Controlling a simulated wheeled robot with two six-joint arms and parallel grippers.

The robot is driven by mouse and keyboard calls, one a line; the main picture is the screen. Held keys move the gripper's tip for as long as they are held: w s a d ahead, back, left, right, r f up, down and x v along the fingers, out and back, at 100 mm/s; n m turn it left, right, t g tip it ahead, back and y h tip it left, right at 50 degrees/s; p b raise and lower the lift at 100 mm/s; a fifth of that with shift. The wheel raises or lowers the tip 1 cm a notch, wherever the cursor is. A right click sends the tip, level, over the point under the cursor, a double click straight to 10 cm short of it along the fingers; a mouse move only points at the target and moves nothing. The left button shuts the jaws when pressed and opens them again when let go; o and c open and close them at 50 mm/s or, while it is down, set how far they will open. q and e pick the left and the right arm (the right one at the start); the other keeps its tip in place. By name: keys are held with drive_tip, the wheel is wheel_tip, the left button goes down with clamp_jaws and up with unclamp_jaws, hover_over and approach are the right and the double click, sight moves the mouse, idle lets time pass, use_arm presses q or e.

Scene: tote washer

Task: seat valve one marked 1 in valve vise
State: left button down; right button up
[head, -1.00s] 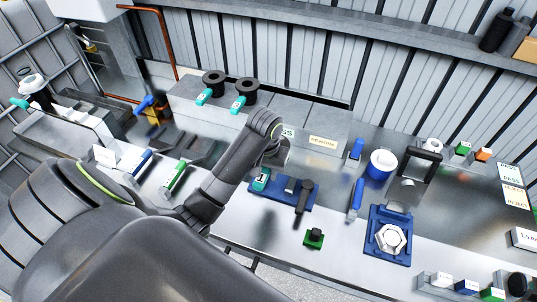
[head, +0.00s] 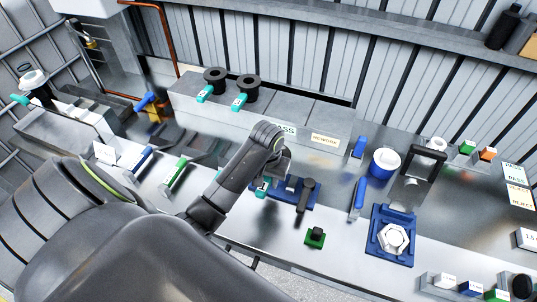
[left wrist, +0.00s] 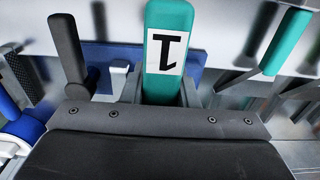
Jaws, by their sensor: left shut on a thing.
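Valve one has a teal handle with a white label marked 1. In the left wrist view the handle (left wrist: 168,45) stands between my gripper's fingers. In the head view only a small teal part (head: 262,189) shows below my left gripper (head: 268,178), which is shut on it. The valve vise (head: 312,204) has a blue base plate, a grey jaw and a dark lever (head: 305,194). The lever also shows in the left wrist view (left wrist: 68,50). The valve is at the left end of the plate. Its lower end is hidden, so seating cannot be told. My right gripper is not in view.
A blue fixture (head: 380,250) with a white hex part and a blue-white cup (head: 384,162) stand to the right. Two teal-tagged black spools (head: 248,86) sit on the grey ledge behind.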

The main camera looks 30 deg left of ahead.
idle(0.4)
use_arm(q)
drive_tip(key=shift+f, duration=0.65)
drive_tip(key=shift+f, duration=0.15)
drive_tip(key=shift+f, duration=0.4)
drive_tip(key=shift+f, duration=0.1)
idle(0.4)
drive_tip(key=shift+f+b, duration=0.3)
drive_tip(key=shift+f, duration=0.7)
